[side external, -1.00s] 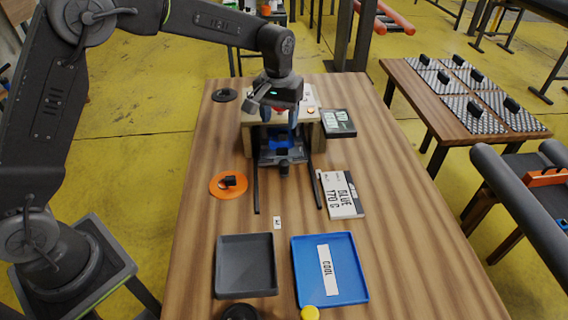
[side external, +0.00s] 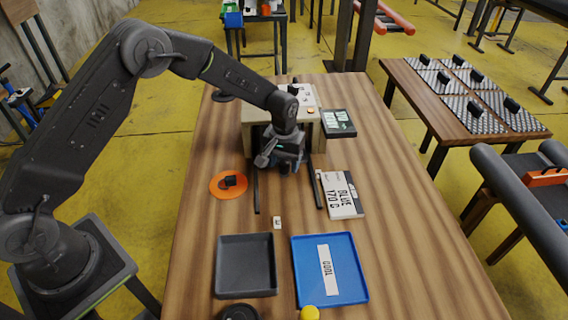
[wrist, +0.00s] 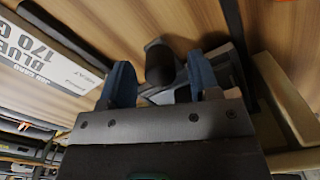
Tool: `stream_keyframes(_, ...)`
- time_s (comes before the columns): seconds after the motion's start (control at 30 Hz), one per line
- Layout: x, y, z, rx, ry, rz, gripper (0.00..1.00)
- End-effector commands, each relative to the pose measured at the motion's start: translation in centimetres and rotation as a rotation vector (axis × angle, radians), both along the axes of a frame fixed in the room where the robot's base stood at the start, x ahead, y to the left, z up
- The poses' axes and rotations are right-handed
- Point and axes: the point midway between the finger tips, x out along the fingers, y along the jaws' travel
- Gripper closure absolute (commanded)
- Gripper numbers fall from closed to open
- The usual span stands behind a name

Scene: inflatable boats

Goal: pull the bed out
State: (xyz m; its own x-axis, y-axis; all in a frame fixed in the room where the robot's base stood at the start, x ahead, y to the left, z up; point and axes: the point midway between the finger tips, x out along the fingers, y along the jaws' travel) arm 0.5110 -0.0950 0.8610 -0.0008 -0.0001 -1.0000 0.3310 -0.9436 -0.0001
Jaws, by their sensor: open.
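The bed is a dark grey sliding plate that shows in the wrist view (wrist: 226,66), with a rounded black handle (wrist: 160,64) at its front. My gripper (wrist: 160,75) is open, with one blue finger on each side of the handle; I cannot tell whether they touch it. In the side view my gripper (side external: 286,160) is low in front of the beige press housing (side external: 252,114) and hides the bed. Two dark rails, left (side external: 257,192) and right (side external: 318,188), run forward from the housing along the table.
An orange disc (side external: 228,185) with a black knob is on the left. A grey tray (side external: 246,294) and a blue tray (side external: 358,285) stand in front. The table between the rails is clear.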

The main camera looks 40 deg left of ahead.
Motion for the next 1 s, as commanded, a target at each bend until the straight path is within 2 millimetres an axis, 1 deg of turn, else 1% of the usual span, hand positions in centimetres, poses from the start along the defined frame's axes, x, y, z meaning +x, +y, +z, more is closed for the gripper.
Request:
stream_keyframes(0.03,0.01,0.0,-0.41,0.0,0.0,0.0,0.43)
stream_keyframes(0.13,0.01,0.0,-0.81,0.0,-0.001,0.0,0.43)
stream_keyframes(0.4,0.01,0.0,-0.92,0.0,-0.001,0.0,0.43)
stream_keyframes(0.47,0.01,0.0,-0.92,0.0,-0.001,0.0,0.48)
stream_keyframes(1.0,0.01,0.01,-0.88,0.0,-0.001,0.0,1.0)
